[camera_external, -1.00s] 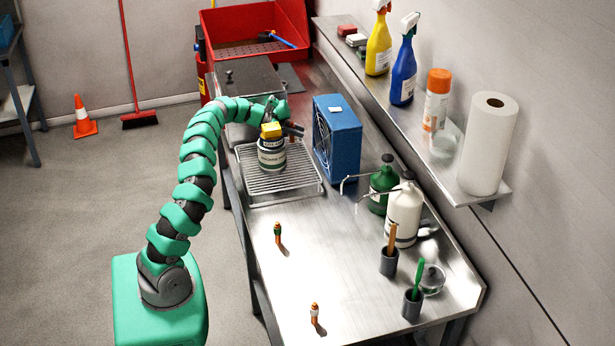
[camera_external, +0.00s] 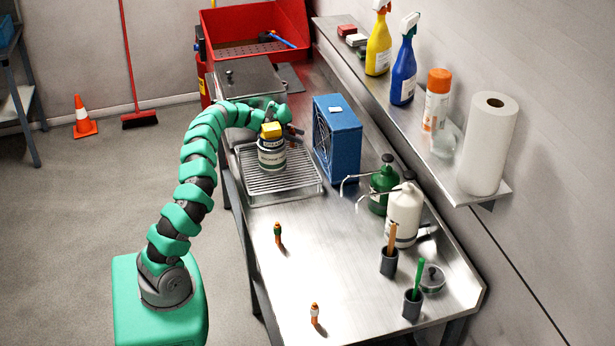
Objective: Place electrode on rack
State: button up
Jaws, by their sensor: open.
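A wire rack (camera_external: 254,183) on a metal tray lies on the steel bench. A labelled jar with a yellow top (camera_external: 271,156) stands upright on the rack. My gripper (camera_external: 293,131) is open behind and right of the jar's top; its fingers are small and partly hidden. A small brown-orange piece seems to show under the fingers, beside the jar, too small to identify. A small green and orange piece (camera_external: 278,233) stands upright on the bench in front of the rack. A similar white and orange piece (camera_external: 314,313) stands nearer the front. I cannot tell which is the electrode.
A blue box fan (camera_external: 342,141) stands right of the rack. Green (camera_external: 382,183) and white (camera_external: 404,218) pump bottles stand farther right, with two dark cups in front. A red bin (camera_external: 255,22) is at the back. The bench's front middle is mostly clear.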

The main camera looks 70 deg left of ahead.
aim_at(289, 130)
jog(key=v, duration=0.3)
jog(key=shift+s+r, duration=0.15)
jog(key=shift+r, duration=0.1)
notch_tip(289, 130, up, 7)
jog(key=shift+f, duration=0.2)
jog(key=w+d+r, duration=0.3)
jog(key=d+r, duration=0.5)
jog(key=d, duration=0.2)
jog(key=w+d+r+n+g, duration=0.1)
jog(key=w+d+r, duration=0.2)
jog(key=d+r, duration=0.6)
jog(key=w+d+r, duration=0.3)
jog(key=d+r, duration=0.3)
jog(key=d, duration=0.6)
jog(key=s+d+r+n+t+y, duration=0.3)
jog(key=s+d+r+y, duration=0.1)
jog(key=s+d+r, duration=1.3)
jog(key=d+r, duration=0.1)
jog(key=d, duration=0.2)
jog(key=shift+d+r+t, duration=0.2)
jog(key=shift+r+t, duration=0.15)
jog(key=shift+t, duration=0.05)
jog(key=shift+s, duration=0.15)
